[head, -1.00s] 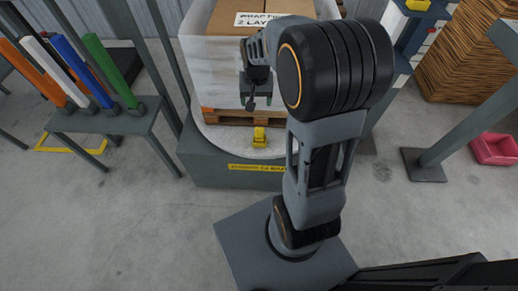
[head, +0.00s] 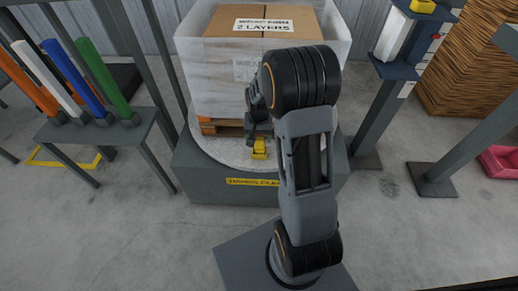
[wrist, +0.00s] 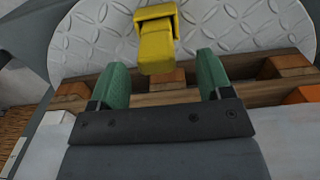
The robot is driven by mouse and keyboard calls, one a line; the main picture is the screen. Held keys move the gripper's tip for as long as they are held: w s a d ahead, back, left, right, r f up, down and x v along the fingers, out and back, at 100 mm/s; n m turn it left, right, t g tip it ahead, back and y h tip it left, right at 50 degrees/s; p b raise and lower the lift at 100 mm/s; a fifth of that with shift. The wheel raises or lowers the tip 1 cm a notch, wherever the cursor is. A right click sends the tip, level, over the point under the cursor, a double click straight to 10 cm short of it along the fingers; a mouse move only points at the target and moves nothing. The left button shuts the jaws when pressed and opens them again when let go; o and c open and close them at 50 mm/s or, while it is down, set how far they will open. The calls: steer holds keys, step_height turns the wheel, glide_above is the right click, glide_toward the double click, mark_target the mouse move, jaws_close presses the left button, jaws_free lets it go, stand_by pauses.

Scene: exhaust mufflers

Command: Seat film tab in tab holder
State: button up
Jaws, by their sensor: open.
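A small yellow fitting (head: 259,149), which looks like the tab holder, stands on the round plate at the front of the wrapped pallet load. It also shows in the wrist view (wrist: 157,42), beyond the fingertips. My gripper (head: 259,131) is low in front of the pallet, close to the fitting. In the wrist view its two green fingertips (wrist: 155,80) are wide apart with nothing between them, and pallet boards show through the gap. I cannot make out a separate film tab in either view.
The wrapped load (head: 225,80) with a carton on top stands behind my gripper on a wooden pallet (head: 222,127). The turntable (head: 205,180) has a raised edge. A rack of coloured bars (head: 67,82) is at left, posts at right. Floor at front left is clear.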

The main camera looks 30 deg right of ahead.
mark_target(259, 145)
steer(key=shift+s+d+f+b, duration=0.15)
steer(key=shift+f+b, duration=1)
steer(key=shift+f, duration=1.5)
steer(key=shift+r, duration=0.1)
steer(key=c, duration=1)
